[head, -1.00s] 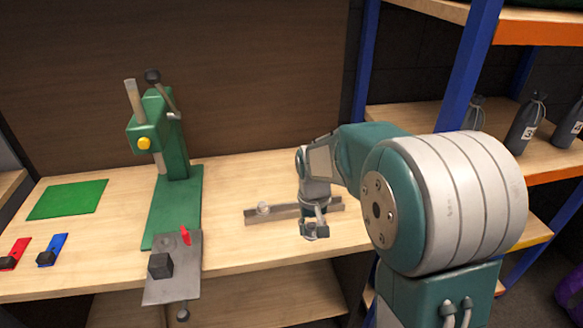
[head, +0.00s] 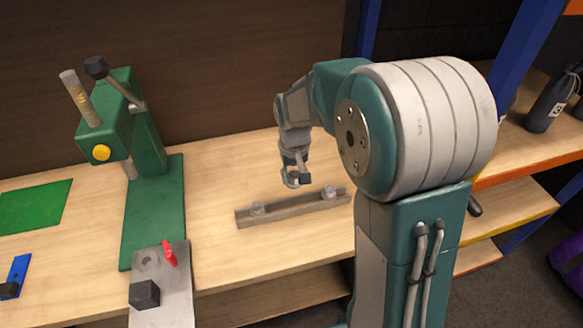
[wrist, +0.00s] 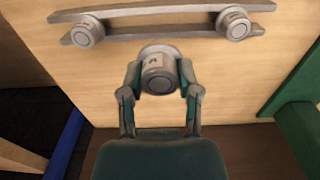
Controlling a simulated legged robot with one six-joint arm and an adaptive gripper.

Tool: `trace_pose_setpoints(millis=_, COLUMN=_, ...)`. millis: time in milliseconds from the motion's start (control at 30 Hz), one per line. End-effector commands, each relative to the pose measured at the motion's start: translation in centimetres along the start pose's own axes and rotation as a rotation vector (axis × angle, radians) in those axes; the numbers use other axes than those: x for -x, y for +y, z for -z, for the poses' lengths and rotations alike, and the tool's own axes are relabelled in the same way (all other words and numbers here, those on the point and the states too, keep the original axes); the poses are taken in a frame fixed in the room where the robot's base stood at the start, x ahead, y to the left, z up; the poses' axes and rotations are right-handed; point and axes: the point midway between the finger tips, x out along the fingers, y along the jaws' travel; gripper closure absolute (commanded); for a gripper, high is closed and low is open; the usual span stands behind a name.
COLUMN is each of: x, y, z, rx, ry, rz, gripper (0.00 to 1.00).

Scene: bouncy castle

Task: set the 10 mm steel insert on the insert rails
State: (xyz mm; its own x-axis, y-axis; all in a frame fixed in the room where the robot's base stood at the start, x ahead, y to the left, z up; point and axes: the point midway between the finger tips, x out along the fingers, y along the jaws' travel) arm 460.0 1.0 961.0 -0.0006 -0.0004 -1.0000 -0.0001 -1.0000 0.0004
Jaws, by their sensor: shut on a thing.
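My gripper (head: 296,181) is behind and a little above the middle of the rails. In the wrist view its fingers (wrist: 159,80) are shut on a round grey steel insert (wrist: 158,72) with a small dark mark too small to read. The insert rails (head: 290,207) are two grey parallel bars on the bench, also in the wrist view (wrist: 160,34). Two similar inserts sit on them, one near the left end (head: 257,208) and one near the right end (head: 328,192). The stretch between them is empty. The held insert is apart from the rails.
A green press (head: 140,135) with its base stands left of the rails. A steel plate (head: 170,305) with a black block and red piece lies at the bench front. A green mat (head: 33,205) lies far left. Orange-edged shelves stand right. Bench around the rails is clear.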

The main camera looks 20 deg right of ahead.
Motion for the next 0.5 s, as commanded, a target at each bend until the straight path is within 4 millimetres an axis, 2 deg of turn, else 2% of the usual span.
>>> trace_pose_setpoints(millis=500, x=-4.3, y=0.0, z=0.0, rx=0.000, ry=-0.002, rz=0.000, gripper=1.00)
